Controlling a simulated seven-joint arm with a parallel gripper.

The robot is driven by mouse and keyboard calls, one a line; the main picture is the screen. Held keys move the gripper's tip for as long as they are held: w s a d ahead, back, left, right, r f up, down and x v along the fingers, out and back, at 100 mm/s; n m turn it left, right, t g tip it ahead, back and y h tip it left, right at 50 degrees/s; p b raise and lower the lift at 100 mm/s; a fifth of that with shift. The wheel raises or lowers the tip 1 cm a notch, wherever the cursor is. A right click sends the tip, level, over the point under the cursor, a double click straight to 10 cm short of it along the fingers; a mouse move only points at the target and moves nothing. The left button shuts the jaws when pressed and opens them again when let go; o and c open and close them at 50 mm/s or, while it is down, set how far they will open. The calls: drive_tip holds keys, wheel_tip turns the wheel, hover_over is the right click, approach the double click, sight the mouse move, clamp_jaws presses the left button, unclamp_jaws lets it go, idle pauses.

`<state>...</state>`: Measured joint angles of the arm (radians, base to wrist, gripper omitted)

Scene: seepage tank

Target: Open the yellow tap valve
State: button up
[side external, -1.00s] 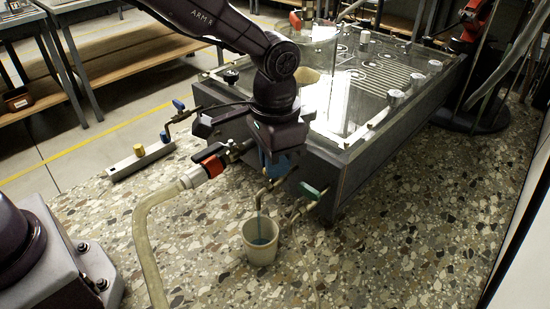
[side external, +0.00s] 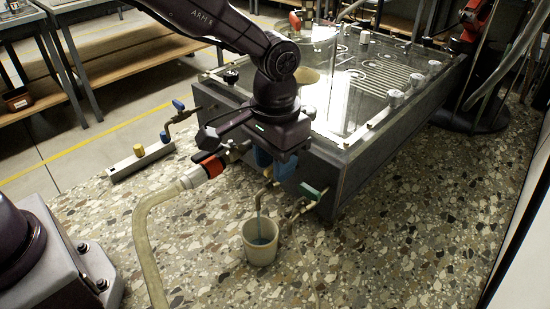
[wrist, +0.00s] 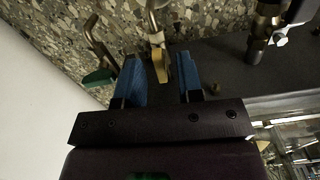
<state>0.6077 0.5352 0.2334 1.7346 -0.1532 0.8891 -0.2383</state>
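The yellow tap handle (wrist: 160,66) shows in the wrist view between the two blue fingers of my gripper (wrist: 160,78). The fingers are open, with a visible gap on each side of the handle; I see no contact. The handle sits on a bent metal spout (wrist: 154,28). In the side view my gripper (side external: 275,163) points down at the front wall of the tank (side external: 345,185).
A green-handled tap (side external: 313,191) is close on the right; its handle also shows in the wrist view (wrist: 98,78). A red-handled valve with a hose (side external: 210,168) is on the left. A white cup (side external: 261,247) with bluish liquid stands below the spout.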

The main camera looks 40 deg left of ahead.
drive_tip(key=shift+r, duration=3.5)
drive_tip(key=s+a+r+t, duration=0.2)
drive_tip(key=s+a+r, duration=0.2)
drive_tip(key=s+a, duration=0.4)
drive_tip(key=s+a+r+t, duration=0.3)
drive_tip(key=s+a+r, duration=0.1)
drive_tip(key=s+a, duration=0.5)
drive_tip(key=shift+s+a+r+n+t, duration=0.3)
drive_tip(key=shift+s+n, duration=0.1)
drive_tip(key=shift+s, duration=0.55)
